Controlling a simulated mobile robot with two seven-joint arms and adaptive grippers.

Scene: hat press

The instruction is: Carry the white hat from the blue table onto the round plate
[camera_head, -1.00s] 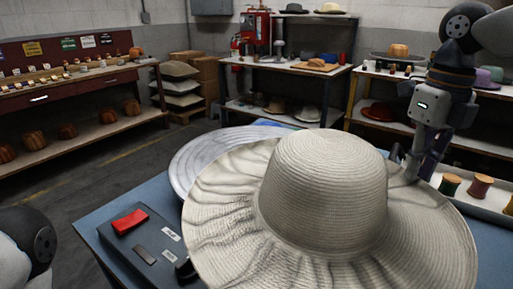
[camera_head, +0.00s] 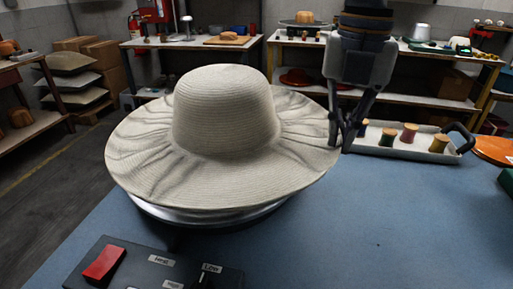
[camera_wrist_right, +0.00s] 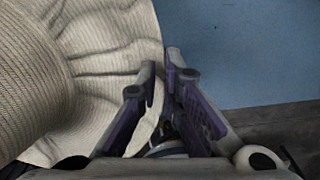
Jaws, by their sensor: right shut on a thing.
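The white hat (camera_head: 224,125) has a tall round crown and a wide wavy brim. In the head view it sits crown up over the round plate (camera_head: 215,216), whose metallic rim shows beneath the front of the brim. Most of the plate is hidden, so I cannot tell if the hat rests fully on it. My right gripper (camera_head: 338,140) is at the brim's right edge and shut on it. In the right wrist view the gripper (camera_wrist_right: 165,85) has brim cloth between and beside its fingers. The hat also shows there (camera_wrist_right: 100,60). My left gripper is not in view.
The blue table (camera_head: 400,215) is clear to the right of the hat. A dark control box (camera_head: 150,268) with a red switch stands in front. A tray (camera_head: 405,152) of thread spools and an orange disc (camera_head: 494,149) lie at right. Shelves stand behind.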

